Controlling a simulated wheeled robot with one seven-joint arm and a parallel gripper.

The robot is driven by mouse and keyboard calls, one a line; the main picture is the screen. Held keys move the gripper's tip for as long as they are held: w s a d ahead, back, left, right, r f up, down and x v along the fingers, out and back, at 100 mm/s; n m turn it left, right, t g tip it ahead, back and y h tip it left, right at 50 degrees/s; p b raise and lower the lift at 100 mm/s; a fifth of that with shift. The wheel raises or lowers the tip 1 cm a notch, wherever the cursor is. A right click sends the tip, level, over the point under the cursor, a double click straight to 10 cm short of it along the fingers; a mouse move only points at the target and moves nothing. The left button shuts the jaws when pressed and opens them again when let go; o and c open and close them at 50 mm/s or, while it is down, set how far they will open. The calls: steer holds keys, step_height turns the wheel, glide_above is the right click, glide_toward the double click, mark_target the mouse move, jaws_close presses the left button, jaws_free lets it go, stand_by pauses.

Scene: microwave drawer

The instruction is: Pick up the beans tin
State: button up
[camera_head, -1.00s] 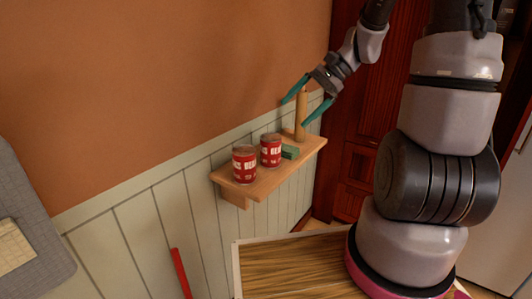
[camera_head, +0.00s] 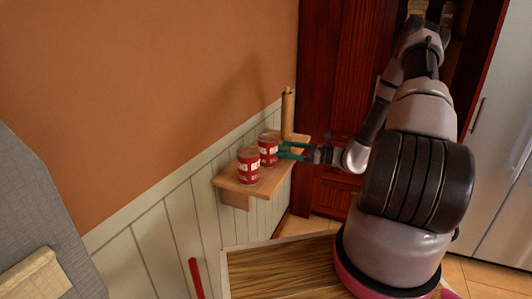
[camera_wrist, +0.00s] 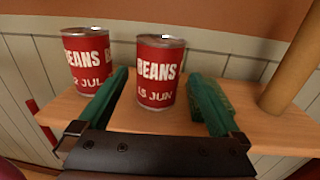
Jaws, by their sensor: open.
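Two red beans tins stand upright on a small wooden wall shelf (camera_head: 230,185). The nearer tin in the head view (camera_head: 248,167) is the left one in the wrist view (camera_wrist: 88,62), and its label ends in "JUL". The other tin (camera_head: 267,151) reads "BEANS 15 JUN" in the wrist view (camera_wrist: 160,75). My gripper (camera_head: 281,150) is open at this second tin's right side in the head view. In the wrist view, its teal fingers (camera_wrist: 159,76) lie either side of the "15 JUN" tin, with gaps. The left finger points between the two tins.
A wooden cylinder (camera_head: 288,115) stands at the shelf's far end, to the right in the wrist view. The panelled wall backs the shelf. A wood-topped surface (camera_head: 280,270) is below.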

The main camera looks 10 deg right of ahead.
mark_target(260, 144)
steer(key=x, duration=1)
steer(key=shift+a+r, duration=0.1)
steer(key=shift+r, duration=0.05)
jaws_close()
steer(key=shift+w+r, duration=0.1)
step_height(260, 144, up, 10)
steer(key=shift+f, duration=0.1)
